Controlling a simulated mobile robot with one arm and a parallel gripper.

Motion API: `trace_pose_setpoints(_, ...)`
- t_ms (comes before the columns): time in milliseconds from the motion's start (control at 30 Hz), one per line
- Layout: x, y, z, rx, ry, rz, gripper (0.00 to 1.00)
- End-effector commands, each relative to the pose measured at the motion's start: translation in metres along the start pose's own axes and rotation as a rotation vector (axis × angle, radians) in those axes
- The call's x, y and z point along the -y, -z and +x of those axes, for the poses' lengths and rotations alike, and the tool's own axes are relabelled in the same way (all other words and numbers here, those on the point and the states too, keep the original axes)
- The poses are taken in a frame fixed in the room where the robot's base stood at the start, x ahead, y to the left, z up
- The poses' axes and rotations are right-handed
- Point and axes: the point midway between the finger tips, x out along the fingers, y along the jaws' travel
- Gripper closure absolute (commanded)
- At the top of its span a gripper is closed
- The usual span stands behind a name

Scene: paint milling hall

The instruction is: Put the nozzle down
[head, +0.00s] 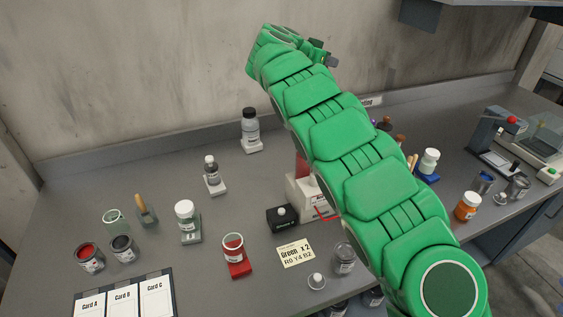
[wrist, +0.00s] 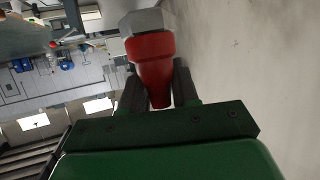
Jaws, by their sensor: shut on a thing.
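In the wrist view the nozzle (wrist: 152,62) is a red tapered piece with a grey hexagonal end. My gripper (wrist: 158,85) is shut on its narrow red part, with one dark finger on each side. The hexagonal end points away from the gripper. In the head view my gripper (head: 322,53) is raised high above the bench near the back wall, mostly hidden behind my green arm. The nozzle cannot be made out clearly there.
The grey bench (head: 240,185) holds several bottles and paint pots. A white machine (head: 313,199) is partly behind my arm. Bare bench shows at the back left.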

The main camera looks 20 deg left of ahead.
Motion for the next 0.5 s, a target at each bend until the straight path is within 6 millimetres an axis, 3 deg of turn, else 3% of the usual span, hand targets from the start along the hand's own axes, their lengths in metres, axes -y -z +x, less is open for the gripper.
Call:
trace_pose_setpoints(33,0.012,-0.010,-0.012,0.000,0.005,-0.002,1.00)
trace_pose_setpoints(200,0.036,-0.032,-0.038,0.000,0.013,-0.006,1.00)
trace_pose_setpoints(500,0.057,-0.054,-0.066,-0.001,0.021,-0.009,1.00)
